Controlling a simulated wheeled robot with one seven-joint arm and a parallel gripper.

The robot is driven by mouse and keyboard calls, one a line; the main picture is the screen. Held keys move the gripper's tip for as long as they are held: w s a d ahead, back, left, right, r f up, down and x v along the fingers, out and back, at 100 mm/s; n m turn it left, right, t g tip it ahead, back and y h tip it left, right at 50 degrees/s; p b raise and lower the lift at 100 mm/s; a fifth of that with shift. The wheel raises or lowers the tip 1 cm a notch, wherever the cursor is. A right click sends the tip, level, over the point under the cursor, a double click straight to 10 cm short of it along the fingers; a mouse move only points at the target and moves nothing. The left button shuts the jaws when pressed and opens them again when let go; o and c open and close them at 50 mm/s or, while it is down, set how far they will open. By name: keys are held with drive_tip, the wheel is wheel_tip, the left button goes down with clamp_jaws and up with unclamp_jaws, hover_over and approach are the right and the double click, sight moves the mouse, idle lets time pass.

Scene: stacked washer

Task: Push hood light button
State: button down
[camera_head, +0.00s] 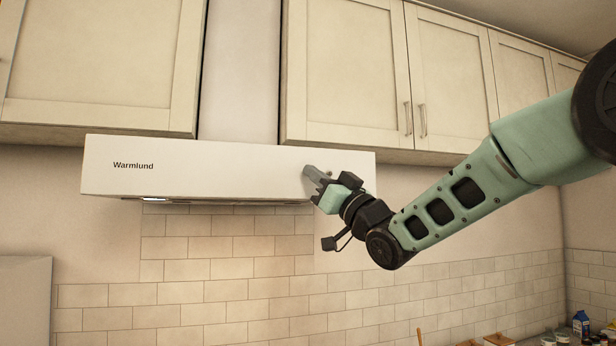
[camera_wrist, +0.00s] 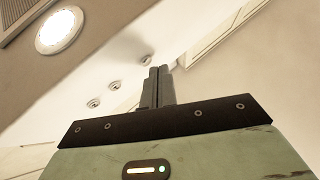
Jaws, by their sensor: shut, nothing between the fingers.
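The white range hood (camera_head: 230,170) marked "Warmlund" hangs in the middle of the head view. My gripper (camera_head: 307,171) is shut and empty, its fingertips at the right part of the hood's front panel. In the wrist view the shut fingers (camera_wrist: 159,72) point up at the panel. Several small round buttons show there: one button (camera_wrist: 145,60) right by the fingertips, another button (camera_wrist: 115,86) and a third (camera_wrist: 93,103) to the left. I cannot tell whether the fingertips touch the panel. A round hood lamp (camera_wrist: 59,31) looks bright.
Cream cabinets (camera_head: 345,75) flank the hood's chimney (camera_head: 240,70) above. A tiled wall (camera_head: 220,260) lies below. A blue carton (camera_head: 581,324) and other small items stand at the bottom right. The space under the hood is clear.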

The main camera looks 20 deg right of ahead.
drive_tip(key=shift+s, duration=0.3)
drive_tip(key=s+b, duration=0.4)
drive_tip(key=s, duration=0.2)
idle(0.4)
idle(0.4)
